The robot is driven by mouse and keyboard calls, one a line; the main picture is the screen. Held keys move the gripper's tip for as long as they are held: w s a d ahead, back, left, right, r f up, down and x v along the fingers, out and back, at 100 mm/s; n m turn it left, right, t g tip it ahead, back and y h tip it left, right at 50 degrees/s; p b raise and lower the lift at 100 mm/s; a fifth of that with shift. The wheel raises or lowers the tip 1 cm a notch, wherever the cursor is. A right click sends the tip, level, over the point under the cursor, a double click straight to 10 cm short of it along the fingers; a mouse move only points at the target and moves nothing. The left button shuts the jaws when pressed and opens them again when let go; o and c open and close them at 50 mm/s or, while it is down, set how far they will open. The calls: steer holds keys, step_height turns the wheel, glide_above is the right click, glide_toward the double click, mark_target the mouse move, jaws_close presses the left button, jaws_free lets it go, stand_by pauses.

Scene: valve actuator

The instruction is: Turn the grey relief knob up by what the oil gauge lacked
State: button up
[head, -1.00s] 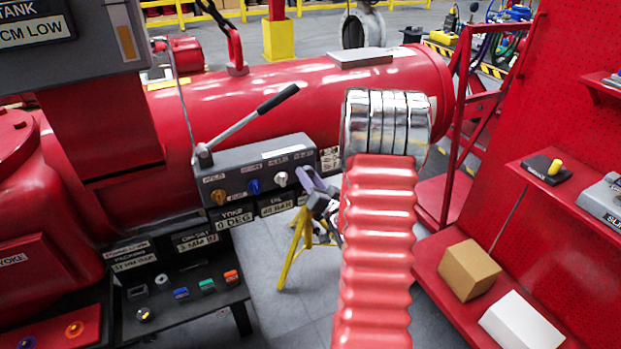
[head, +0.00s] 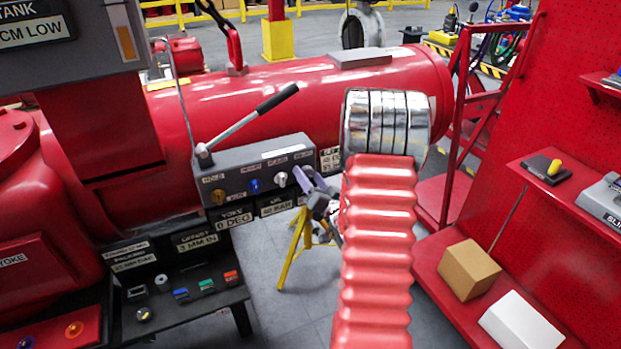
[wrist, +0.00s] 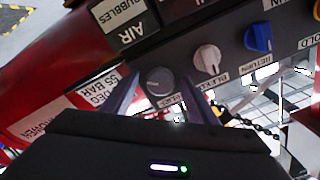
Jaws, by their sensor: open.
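The grey relief knob (wrist: 160,81) is round and dark, at the end of the control box (head: 254,168). In the wrist view it lies between the tips of my gripper's fingers (wrist: 158,93), with one finger at each side. My gripper is open around it; I cannot tell whether either finger touches. In the head view my gripper (head: 306,180) is at the box's right end and hides the knob.
Beside the grey knob sit a white knob (head: 281,179), a blue knob (head: 253,186) and a brass knob (head: 218,197). A lever (head: 250,125) rises from the box's left end. A red cylinder (head: 290,95) runs behind. A red shelf unit (head: 570,150) stands at right.

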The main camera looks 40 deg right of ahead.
steer(key=shift+s, duration=0.15)
steer(key=v, duration=1.3)
steer(key=shift+s, duration=0.25)
steer(key=s+d+f+n+g, duration=0.1)
steer(key=s+f+g, duration=0.35)
steer(key=f, duration=0.25)
steer(key=s+d+f+g, duration=0.2)
steer(key=s+f+g, duration=0.1)
steer(key=f+g, duration=0.3)
steer(key=s+a+r+n+y, duration=0.1)
steer(key=a+r+n, duration=0.2)
steer(key=a+r, duration=0.6)
steer(key=s+a+r+n+y, duration=0.1)
steer(key=a+r+n+y, duration=0.1)
steer(key=a+r, duration=0.6)
steer(key=s+a+r+n+g+y, duration=0.1)
steer(key=a+r+n, duration=0.3)
steer(key=a+r, duration=0.5)
steer(key=shift+s+a+r+y, duration=0.35)
steer(key=shift+a+y, duration=0.25)
steer(key=shift+a, duration=4.4)
